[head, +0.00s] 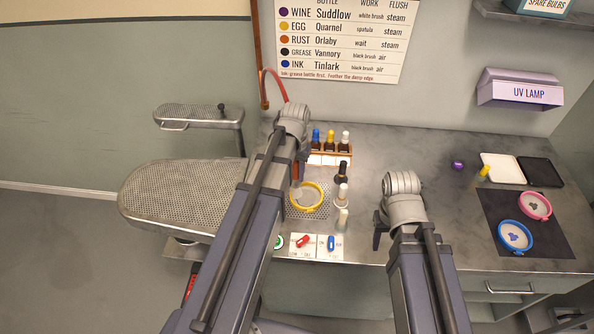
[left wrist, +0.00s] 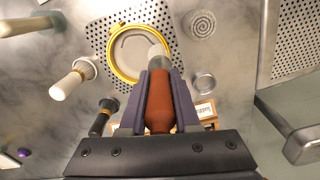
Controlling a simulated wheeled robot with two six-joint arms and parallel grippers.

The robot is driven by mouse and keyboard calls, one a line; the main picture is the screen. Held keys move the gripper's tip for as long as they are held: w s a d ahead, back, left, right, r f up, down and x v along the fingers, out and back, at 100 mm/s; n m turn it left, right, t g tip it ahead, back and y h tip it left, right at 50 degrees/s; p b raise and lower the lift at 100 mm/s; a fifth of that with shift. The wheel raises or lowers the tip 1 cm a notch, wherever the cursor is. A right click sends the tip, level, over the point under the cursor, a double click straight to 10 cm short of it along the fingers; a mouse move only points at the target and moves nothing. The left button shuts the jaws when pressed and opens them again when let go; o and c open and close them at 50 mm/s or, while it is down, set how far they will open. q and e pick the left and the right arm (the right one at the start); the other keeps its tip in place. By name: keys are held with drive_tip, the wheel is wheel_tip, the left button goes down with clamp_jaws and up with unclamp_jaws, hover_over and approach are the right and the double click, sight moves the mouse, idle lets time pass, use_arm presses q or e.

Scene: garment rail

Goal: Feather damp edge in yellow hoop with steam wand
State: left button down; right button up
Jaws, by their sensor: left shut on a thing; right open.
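The yellow hoop (head: 305,212) lies on a perforated plate in the counter, partly covered by my left arm. In the left wrist view the yellow hoop (left wrist: 111,58) frames pale cloth with a grey curved mark. My left gripper (left wrist: 158,92) is shut on the steam wand (left wrist: 159,112), which has a red-brown handle and pale tip. The tip overlaps the hoop's near rim in that view; its height above the cloth cannot be told. A red hose (head: 274,74) rises behind my left arm. My right gripper (head: 379,230) is open beside the counter's front, apart from the hoop.
Pink (head: 536,216) and blue (head: 515,251) hoops lie on a dark mat.

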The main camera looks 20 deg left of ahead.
use_arm(q)
drive_tip(key=shift+s, duration=0.65)
drive_tip(key=shift+s, duration=0.1)
drive_tip(key=shift+s+d, duration=0.65)
drive_tip(key=shift+s, duration=0.3)
drive_tip(key=shift+d, duration=0.15)
drive_tip(key=shift+s+d, duration=0.2)
drive_tip(key=shift+d, duration=0.3)
drive_tip(key=shift+s+d, duration=0.2)
drive_tip(key=shift+d, duration=0.3)
